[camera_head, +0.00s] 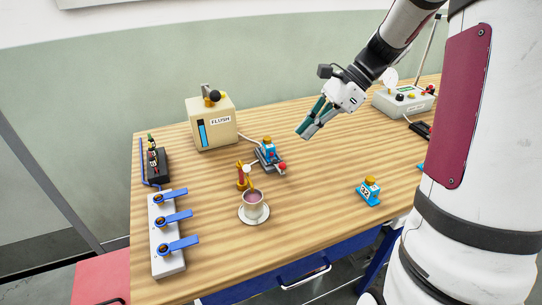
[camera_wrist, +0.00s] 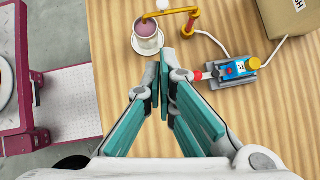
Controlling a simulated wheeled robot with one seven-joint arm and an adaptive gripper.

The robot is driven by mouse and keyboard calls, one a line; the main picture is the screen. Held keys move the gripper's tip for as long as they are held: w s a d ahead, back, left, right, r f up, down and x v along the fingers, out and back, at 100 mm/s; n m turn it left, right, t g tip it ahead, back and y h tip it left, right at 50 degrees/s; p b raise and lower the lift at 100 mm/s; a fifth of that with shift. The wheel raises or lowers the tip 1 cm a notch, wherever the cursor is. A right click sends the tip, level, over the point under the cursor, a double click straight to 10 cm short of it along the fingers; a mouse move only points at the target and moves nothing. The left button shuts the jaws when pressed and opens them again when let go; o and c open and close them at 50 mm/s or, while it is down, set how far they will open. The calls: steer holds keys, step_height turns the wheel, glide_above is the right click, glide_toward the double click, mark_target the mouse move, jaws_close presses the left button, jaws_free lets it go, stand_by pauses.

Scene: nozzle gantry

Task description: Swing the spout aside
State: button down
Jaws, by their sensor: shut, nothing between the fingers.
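The spout (camera_head: 243,175) is a brass-yellow arm on a red and gold post. It reaches over a cup (camera_head: 253,197) of purplish liquid on a white saucer. In the wrist view the spout (camera_wrist: 182,11) runs along the top edge, with a white knob at its left end above the cup (camera_wrist: 147,28). My gripper (camera_head: 309,129) is shut and empty, above the table to the right of the spout. In the wrist view my gripper's teal fingers (camera_wrist: 165,75) come together below the cup and spout, apart from both.
A blue unit with a yellow knob and red-tipped lever (camera_head: 269,152) sits right of the spout. Behind is a cream FLUSH box (camera_head: 212,130). A blue-handled valve block (camera_head: 168,249) is at left; another blue unit (camera_head: 369,192) is at right. Table between them is clear.

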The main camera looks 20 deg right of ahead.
mark_target(245, 171)
steer(key=a+r+x, duration=0.1)
steer(key=a+x, duration=0.1)
steer(key=x, duration=1.1)
steer(key=shift+r, duration=0.3)
